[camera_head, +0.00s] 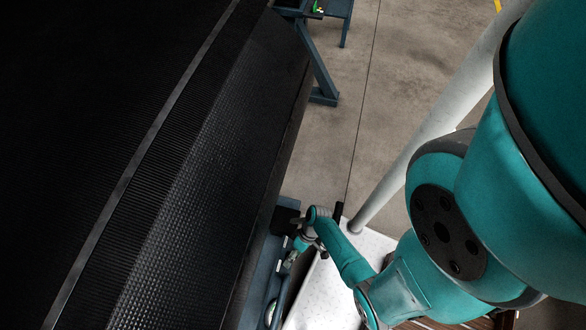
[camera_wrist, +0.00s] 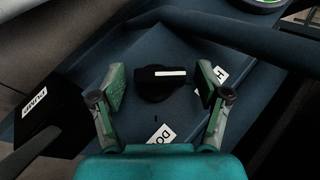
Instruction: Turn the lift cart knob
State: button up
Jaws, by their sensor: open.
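The knob (camera_wrist: 155,90) is a round black dial with a white bar across it, lying nearly level in the wrist view. It sits on a dark blue panel (camera_wrist: 150,48). My gripper (camera_wrist: 163,84) is open, with one green-padded finger on each side of the knob. How far the fingertips stand above the panel is hard to tell. In the head view my gripper (camera_head: 301,243) is small and dark beside the blue frame; the knob cannot be made out there.
White labels lie near the knob, one starting "DO" (camera_wrist: 160,136) and one partly hidden "H" (camera_wrist: 221,75). A black box marked "PUMP" (camera_wrist: 45,115) stands at left. A dark blue bar (camera_wrist: 235,35) runs above right. A large black belt roll (camera_head: 190,150) fills the head view's left.

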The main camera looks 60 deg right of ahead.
jog(key=c, duration=1.1)
jog(key=shift+w+d+m+t+y, duration=0.15)
jog(key=shift+m+t+y, duration=0.15)
jog(key=shift+m+y, duration=0.6)
jog(key=shift+y, duration=0.4)
jog(key=o, duration=1.1)
jog(key=v, duration=0.7)
jog(key=shift+r, duration=0.2)
